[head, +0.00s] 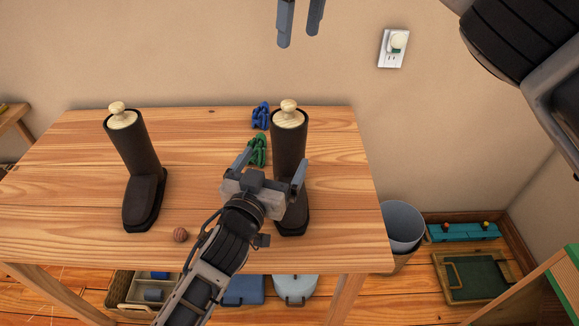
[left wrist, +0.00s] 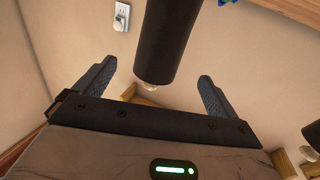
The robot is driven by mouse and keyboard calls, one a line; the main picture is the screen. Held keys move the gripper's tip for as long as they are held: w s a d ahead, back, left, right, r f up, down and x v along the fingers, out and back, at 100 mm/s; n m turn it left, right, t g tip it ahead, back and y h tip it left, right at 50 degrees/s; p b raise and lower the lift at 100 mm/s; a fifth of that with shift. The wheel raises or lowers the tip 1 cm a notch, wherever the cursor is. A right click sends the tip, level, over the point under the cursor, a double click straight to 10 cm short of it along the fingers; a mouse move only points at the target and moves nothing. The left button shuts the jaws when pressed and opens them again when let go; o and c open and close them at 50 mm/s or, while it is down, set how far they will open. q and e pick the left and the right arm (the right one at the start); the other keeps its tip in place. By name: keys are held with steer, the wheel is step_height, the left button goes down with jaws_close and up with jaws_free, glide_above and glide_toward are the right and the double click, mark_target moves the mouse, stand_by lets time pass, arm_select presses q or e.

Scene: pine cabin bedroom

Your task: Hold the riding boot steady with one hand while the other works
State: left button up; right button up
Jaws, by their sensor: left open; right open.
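Two dark brown riding boots stand upright on the wooden table, each with a pale wooden knob in its top. The right boot (head: 289,146) has its knob (head: 289,107) in place; the left boot (head: 137,150) stands well apart. My left gripper (head: 271,166) is open in front of the right boot's shaft, partly covering it. In the left wrist view the shaft (left wrist: 167,42) appears between the spread fingers (left wrist: 157,72); I cannot tell whether they touch it. My right gripper (head: 300,22) is open and empty, high above the table's back edge.
A blue bundle (head: 261,114) and a green bundle (head: 257,147) lie left of the right boot. A grey bin (head: 403,226) stands on the floor at right. The table's middle is clear.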

mark_target(283, 144)
arm_select(q)
steer(key=x, duration=0.9)
steer(key=shift+c, duration=0.4)
